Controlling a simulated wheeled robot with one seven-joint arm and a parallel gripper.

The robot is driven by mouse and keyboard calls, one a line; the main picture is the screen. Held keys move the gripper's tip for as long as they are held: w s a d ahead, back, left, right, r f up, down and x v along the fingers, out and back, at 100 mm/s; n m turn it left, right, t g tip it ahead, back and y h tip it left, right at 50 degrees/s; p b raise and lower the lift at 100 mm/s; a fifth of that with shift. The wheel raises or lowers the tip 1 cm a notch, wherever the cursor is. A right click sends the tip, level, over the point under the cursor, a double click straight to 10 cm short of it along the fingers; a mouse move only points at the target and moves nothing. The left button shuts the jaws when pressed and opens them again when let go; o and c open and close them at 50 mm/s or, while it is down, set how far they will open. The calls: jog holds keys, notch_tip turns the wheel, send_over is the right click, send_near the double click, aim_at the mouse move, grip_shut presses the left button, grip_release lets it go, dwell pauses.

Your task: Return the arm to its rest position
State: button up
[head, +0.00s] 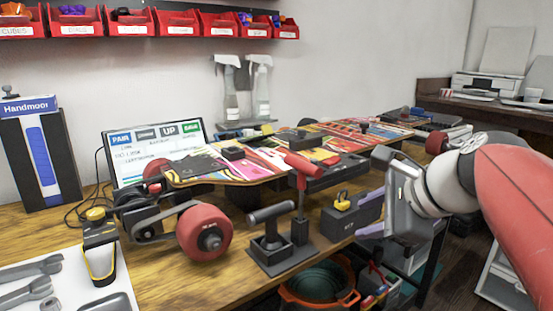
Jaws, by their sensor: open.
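My arm comes in from the right edge, with its red link nearest the camera and its pale wrist joint to the left of that. My gripper (391,190) is at the end of the wrist, by the right front part of the workbench (245,272). It is open, and I see nothing held in it. A skateboard deck (250,166) with colourful graphics lies upside down across the bench, left of my gripper.
A red-handled tool in a black stand (301,232), a black holder (268,240) and a large red wheel (204,232) stand at the bench front. A yellow-topped grey box (346,218) sits close to my gripper. An orange-rimmed bucket (318,286) is below. Red bins (127,22) line the wall shelf.

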jog(key=s+f+n+g+h, duration=0.2)
jog(key=s+f+n+h, duration=0.3)
jog(key=s+f+n, duration=0.8)
notch_tip(320, 180, down, 4)
jog(key=n, duration=0.6)
jog(key=shift+s+f, duration=0.15)
jog(key=shift+s, duration=0.15)
jog(key=shift+a, duration=0.2)
jog(key=shift+c, duration=0.4)
